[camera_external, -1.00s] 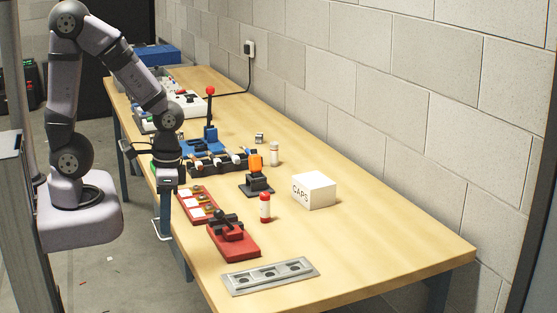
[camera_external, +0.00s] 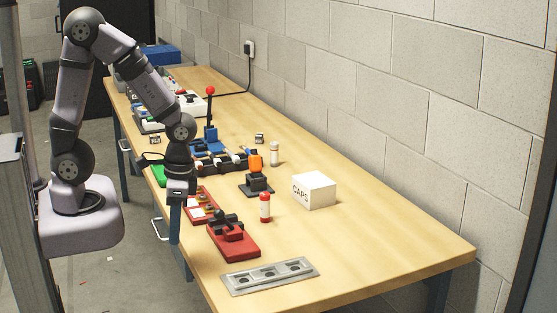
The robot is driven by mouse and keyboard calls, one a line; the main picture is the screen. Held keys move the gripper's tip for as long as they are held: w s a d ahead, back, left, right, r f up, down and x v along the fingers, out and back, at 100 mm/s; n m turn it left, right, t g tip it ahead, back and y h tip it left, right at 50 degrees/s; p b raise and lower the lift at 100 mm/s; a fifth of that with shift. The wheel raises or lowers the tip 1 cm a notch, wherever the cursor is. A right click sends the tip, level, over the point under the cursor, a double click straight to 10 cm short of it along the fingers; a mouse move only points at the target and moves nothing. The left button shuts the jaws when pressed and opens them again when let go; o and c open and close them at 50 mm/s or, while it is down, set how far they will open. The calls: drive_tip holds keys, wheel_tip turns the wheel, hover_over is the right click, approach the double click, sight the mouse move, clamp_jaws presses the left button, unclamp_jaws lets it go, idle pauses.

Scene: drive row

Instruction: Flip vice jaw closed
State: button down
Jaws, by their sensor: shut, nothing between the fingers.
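What looks like the vice is a red block (camera_external: 234,243) near the front left edge of the table, with a black lever or jaw (camera_external: 228,218) on top. Whether its jaw stands open or shut is too small to tell. My gripper (camera_external: 178,199) points down at the left edge of the table, shut and empty. It is up and left of the red block, apart from it, beside a red tray (camera_external: 202,212) with pale squares. The fingertips are small and dark in this view.
A red-and-white bottle (camera_external: 265,208), a white CAPS box (camera_external: 314,190) and an orange-topped black stand (camera_external: 256,176) are right of my gripper. A grey metal plate (camera_external: 269,276) lies in front. A blue base with a red-knobbed lever (camera_external: 210,110) stands behind. The right side is clear.

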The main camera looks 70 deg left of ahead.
drive_tip(key=w+d, duration=0.1)
drive_tip(key=w, duration=0.1)
drive_tip(key=w+d+f+m, duration=0.1)
drive_tip(key=w+d, duration=0.1)
drive_tip(key=w+d+m, duration=0.1)
drive_tip(key=w, duration=0.1)
drive_tip(key=shift+w+d+f+t+b, duration=0.25)
drive_tip(key=shift+w+d+t+b, duration=0.05)
drive_tip(key=shift+w, duration=0.05)
drive_tip(key=w+d+m, duration=0.1)
drive_tip(key=w, duration=0.1)
drive_tip(key=w+d+r, duration=0.1)
drive_tip(key=w, duration=0.1)
drive_tip(key=w+m+y, duration=0.1)
drive_tip(key=w, duration=0.1)
drive_tip(key=shift+d+r+m, duration=0.15)
drive_tip(key=shift+d+m, duration=0.15)
drive_tip(key=shift+d, duration=0.1)
drive_tip(key=w+a+r+m+y, duration=0.2)
drive_tip(key=w+r+m, duration=0.2)
drive_tip(key=r+m, duration=0.4)
drive_tip(key=shift+w+a+m, duration=0.3)
drive_tip(key=shift+a+m, duration=0.05)
drive_tip(key=shift+m, duration=0.05)
